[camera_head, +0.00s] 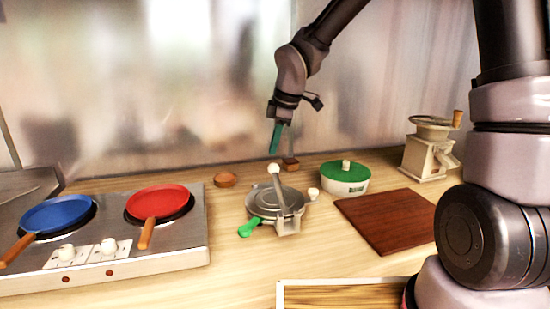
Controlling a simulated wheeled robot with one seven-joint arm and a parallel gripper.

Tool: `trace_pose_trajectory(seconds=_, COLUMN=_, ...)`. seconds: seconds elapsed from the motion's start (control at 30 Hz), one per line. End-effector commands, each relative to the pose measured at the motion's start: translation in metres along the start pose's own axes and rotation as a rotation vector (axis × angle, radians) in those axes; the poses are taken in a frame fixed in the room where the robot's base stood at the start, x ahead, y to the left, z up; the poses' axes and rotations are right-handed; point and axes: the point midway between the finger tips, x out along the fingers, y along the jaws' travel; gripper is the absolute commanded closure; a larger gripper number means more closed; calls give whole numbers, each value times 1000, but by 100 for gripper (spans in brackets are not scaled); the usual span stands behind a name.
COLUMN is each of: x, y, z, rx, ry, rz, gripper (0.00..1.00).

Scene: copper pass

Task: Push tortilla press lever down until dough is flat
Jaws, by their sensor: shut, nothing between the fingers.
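The tortilla press (268,202) is a grey round metal press standing on the wooden counter, near the middle of the view. Its lever (280,190) stands raised, with a white knob at its top. A green handle (249,227) sticks out at the press's front left. My gripper (275,148) is shut and empty, pointing down just above and behind the lever knob. I cannot tell whether it touches the knob. No dough shows; the inside of the press is hidden.
A stove (120,268) with a blue pan (57,213) and a red pan (158,202) stands left. Right are a green-lidded pot (345,186), a brown board (385,220) and a grinder (430,155).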

Motion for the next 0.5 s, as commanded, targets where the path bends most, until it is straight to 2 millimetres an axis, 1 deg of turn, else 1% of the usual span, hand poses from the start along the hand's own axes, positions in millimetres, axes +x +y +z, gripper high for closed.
trace_pose_trajectory(seconds=0.03, x=12, y=-1, z=0, rx=-2, ry=0, rz=-6, gripper=100)
trace_pose_trajectory(seconds=0.1, x=25, y=-2, z=-1, rx=-2, ry=0, rz=-5, gripper=100)
trace_pose_trajectory(seconds=0.2, x=38, y=8, z=6, rx=2, ry=0, rz=-2, gripper=100)
trace_pose_trajectory(seconds=0.33, x=49, y=15, z=11, rx=1, ry=0, rz=-1, gripper=100)
trace_pose_trajectory(seconds=0.5, x=55, y=19, z=14, rx=2, ry=0, rz=0, gripper=100)
